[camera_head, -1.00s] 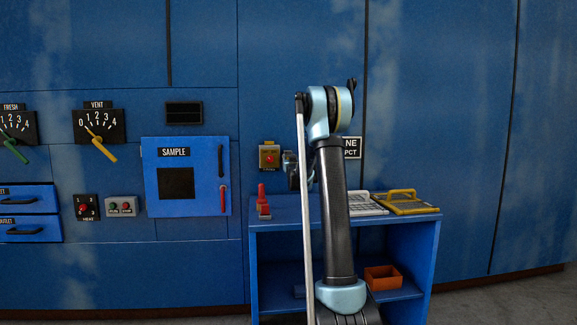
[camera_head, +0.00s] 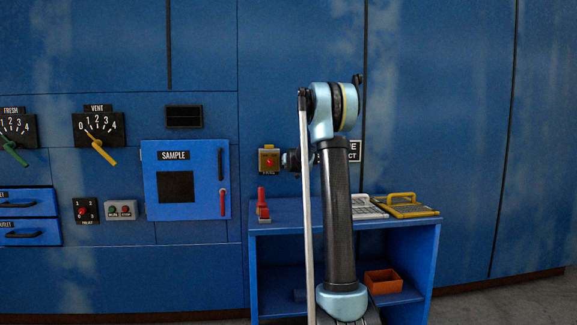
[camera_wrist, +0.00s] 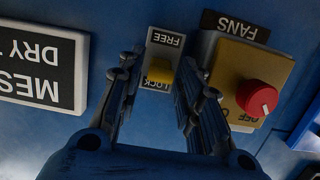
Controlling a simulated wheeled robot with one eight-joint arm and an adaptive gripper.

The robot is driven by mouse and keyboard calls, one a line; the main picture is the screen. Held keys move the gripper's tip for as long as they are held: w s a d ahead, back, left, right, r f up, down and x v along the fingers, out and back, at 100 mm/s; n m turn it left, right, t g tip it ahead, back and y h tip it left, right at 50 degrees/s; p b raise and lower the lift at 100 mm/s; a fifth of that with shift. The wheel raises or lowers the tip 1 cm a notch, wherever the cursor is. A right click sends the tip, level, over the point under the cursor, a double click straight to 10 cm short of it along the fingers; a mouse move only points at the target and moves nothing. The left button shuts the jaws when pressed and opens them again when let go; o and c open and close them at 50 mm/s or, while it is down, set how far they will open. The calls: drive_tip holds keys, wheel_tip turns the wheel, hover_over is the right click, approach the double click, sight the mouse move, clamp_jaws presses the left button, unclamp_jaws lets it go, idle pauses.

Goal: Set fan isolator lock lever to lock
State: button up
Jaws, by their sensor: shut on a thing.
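The fan isolator lock lever (camera_wrist: 160,71) is a small yellow handle on a pale plate marked FREE and LOCK, upside down in the wrist view. The handle lies at the LOCK end and partly covers that word. My gripper (camera_wrist: 163,78) has one finger on each side of the handle and is shut on it, though the contact is hard to make out. The yellow fan isolator box with a red knob (camera_wrist: 257,97) is beside the right finger; it also shows in the head view (camera_head: 269,160). In the head view, my gripper (camera_head: 289,161) hides the lever.
A black-and-white sign (camera_wrist: 38,68) is left of my gripper in the wrist view. A blue bench (camera_head: 262,228) stands below, with a red-handled item (camera_head: 263,204) and a yellow-handled item (camera_head: 405,205) on top. The SAMPLE door (camera_head: 187,205) is left.

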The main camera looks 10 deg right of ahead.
drive_tip(key=shift+w, duration=0.1)
idle(0.3)
drive_tip(key=o, duration=0.8)
drive_tip(key=shift+c, duration=0.2)
drive_tip(key=s+r, duration=0.2)
drive_tip(key=s, duration=0.9)
drive_tip(key=shift+s+r, duration=0.15)
drive_tip(key=shift+s, duration=0.2)
drive_tip(key=s+f+g, duration=0.3)
drive_tip(key=s+f, duration=0.3)
drive_tip(key=s, duration=0.7)
drive_tip(key=s+f+g, duration=0.3)
drive_tip(key=s+f, duration=0.3)
drive_tip(key=s, duration=0.7)
drive_tip(key=shift+s+f, duration=0.15)
drive_tip(key=shift+s, duration=0.25)
drive_tip(key=s+f+g, duration=0.2)
drive_tip(key=s+f, duration=0.4)
drive_tip(key=s, duration=0.5)
drive_tip(key=s+f+g, duration=0.3)
drive_tip(key=s+f, duration=0.4)
drive_tip(key=s, duration=0.4)
drive_tip(key=s+f+g, duration=0.2)
drive_tip(key=s+f, duration=0.5)
drive_tip(key=s, duration=0.4)
drive_tip(key=shift+s+g, duration=0.25)
drive_tip(key=shift+g, duration=0.05)
drive_tip(key=shift+c, duration=0.2)
